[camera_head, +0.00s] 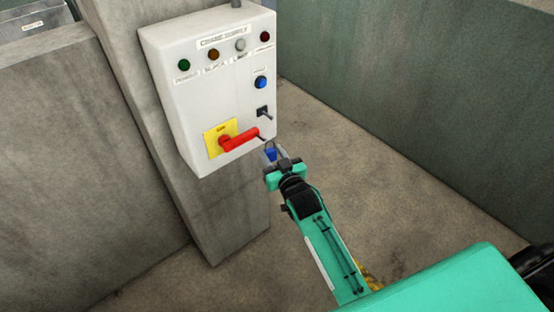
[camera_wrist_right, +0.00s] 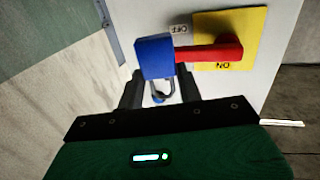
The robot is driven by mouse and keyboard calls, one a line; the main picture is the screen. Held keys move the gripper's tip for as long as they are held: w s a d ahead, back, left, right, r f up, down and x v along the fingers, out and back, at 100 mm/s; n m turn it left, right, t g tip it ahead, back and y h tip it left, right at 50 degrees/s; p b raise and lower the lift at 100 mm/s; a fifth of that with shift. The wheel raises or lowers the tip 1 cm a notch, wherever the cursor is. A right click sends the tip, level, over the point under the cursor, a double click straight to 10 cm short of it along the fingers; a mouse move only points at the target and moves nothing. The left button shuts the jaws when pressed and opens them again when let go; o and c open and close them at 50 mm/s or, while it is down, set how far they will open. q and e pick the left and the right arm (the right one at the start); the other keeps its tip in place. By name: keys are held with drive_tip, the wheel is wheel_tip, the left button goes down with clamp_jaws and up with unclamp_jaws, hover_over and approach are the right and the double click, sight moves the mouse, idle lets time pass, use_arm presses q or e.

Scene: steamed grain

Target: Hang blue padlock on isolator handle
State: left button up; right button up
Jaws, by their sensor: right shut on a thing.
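The blue padlock (camera_head: 271,154) is in my right gripper (camera_head: 278,163), just right of and below the isolator handle's tip in the head view. Its grey shackle shows above the blue body there. In the wrist view the padlock body (camera_wrist_right: 154,57) appears close to the tip of the red isolator handle (camera_wrist_right: 212,53); whether they touch I cannot tell. The shackle does not appear to be around the handle. The red handle (camera_head: 241,139) points right from its yellow plate (camera_head: 211,140) on the white box. My left gripper is not in view.
The white control box (camera_head: 190,110) is mounted on a concrete pillar (camera_head: 232,220). It carries coloured lamps, a blue button (camera_head: 260,82) and a small black switch (camera_head: 263,112) above the handle. Open floor (camera_head: 370,180) lies to the right, up to a green wall (camera_head: 430,70).

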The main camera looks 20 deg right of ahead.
drive_tip(key=shift+w+a+f+b, duration=0.1)
drive_tip(key=shift+w+a+b, duration=0.15)
drive_tip(key=shift+w, duration=0.35)
drive_tip(key=shift+w+a+b, duration=0.15)
drive_tip(key=shift+w+b, duration=0.15)
drive_tip(key=shift+w, duration=0.25)
drive_tip(key=shift+w+a+f+b, duration=0.1)
drive_tip(key=shift+w+a+b, duration=0.15)
drive_tip(key=shift+w, duration=0.35)
drive_tip(key=shift+w+a+f+b, duration=0.1)
drive_tip(key=shift+w+f+b, duration=0.2)
drive_tip(key=shift+w+f, duration=0.2)
drive_tip(key=o, duration=1.1)
